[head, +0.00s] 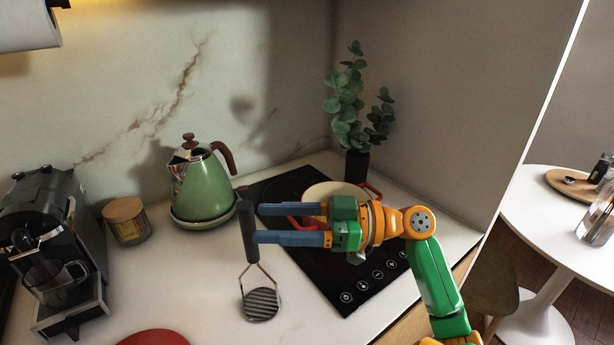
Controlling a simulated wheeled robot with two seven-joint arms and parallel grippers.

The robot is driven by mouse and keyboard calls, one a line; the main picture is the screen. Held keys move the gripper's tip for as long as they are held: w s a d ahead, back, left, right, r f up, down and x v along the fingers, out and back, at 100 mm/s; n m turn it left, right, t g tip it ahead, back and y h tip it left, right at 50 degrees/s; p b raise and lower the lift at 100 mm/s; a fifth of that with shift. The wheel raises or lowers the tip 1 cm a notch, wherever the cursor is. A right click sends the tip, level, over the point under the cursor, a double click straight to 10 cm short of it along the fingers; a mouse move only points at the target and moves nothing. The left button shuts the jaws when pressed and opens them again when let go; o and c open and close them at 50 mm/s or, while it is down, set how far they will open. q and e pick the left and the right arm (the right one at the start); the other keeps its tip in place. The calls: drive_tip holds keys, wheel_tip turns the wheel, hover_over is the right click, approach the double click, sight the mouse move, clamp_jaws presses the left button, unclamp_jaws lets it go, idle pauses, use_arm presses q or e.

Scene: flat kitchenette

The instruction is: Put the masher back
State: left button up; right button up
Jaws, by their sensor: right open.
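The masher has a dark handle (249,232) and a slotted metal head (261,304). It is roughly upright, with the handle up and the head low over the white counter at the front middle. I cannot tell whether the head rests on the counter. My right gripper (256,223) comes in from the right, its blue fingers spread one above the other in the picture. The fingertips end right beside the handle; whether they touch it is unclear. My left gripper is not in view.
A cream and red pot (335,189) on the black cooktop (352,281) is partly hidden by my right gripper. A green kettle (203,187), lidded jar (127,220) and coffee machine (50,240) stand left. A potted plant (356,165) is behind. A red round thing (154,338) lies in front.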

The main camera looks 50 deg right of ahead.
use_arm(q)
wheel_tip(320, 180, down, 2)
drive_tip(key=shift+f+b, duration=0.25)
drive_tip(key=shift+b, duration=0.55)
use_arm(e)
drive_tip(key=v, duration=0.5)
drive_tip(key=shift+s+d, duration=0.2)
drive_tip(key=shift+s, duration=0.1)
